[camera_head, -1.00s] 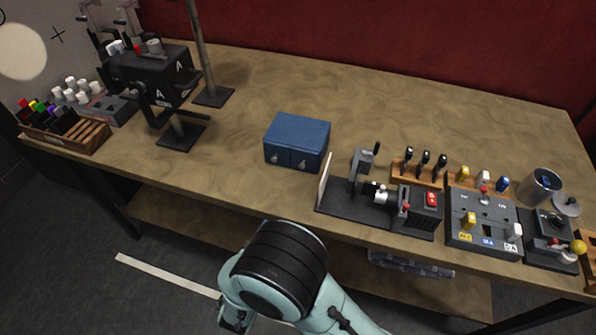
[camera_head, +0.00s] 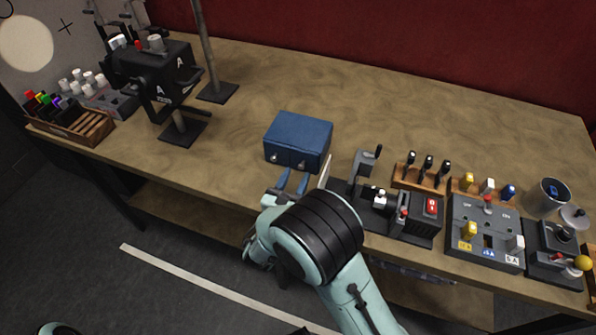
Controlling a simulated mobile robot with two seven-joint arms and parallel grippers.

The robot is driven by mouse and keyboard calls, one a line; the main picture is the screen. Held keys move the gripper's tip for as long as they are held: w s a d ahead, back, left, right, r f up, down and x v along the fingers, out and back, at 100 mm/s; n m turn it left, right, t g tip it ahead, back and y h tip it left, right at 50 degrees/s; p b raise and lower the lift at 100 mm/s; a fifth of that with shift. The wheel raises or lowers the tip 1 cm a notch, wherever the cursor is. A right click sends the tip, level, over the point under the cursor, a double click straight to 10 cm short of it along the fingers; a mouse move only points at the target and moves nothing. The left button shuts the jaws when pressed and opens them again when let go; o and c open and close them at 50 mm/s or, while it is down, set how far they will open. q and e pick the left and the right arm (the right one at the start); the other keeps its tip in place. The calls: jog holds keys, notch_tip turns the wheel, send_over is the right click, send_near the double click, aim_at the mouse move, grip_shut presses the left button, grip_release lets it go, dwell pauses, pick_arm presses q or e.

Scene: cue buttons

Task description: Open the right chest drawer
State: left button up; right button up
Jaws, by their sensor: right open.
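The small blue chest (camera_head: 298,135) stands on the workbench, left of the machine with the red switch. Its front has two drawers side by side, each with a small pale handle. The right drawer (camera_head: 310,160) looks closed, with its handle near its lower part. My right gripper (camera_head: 292,183) is at the bench's front edge, just in front of the chest. Its two blue fingers are apart, point toward the drawer fronts, and appear empty. They look short of the handles. My left gripper is not in view.
A dark machine with an upright pale plate (camera_head: 325,171) stands close to the right of the chest. A grey switch box (camera_head: 485,232) is further right. A black stand (camera_head: 182,132) is at the left. The bench behind the chest is clear.

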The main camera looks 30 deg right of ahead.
jog(key=shift+x, duration=1.25)
grip_shut()
jog(key=v, duration=0.9)
jog(key=shift+s+a+p, duration=0.15)
jog(key=shift+a+p, duration=0.05)
jog(key=shift+p, duration=0.15)
grip_release()
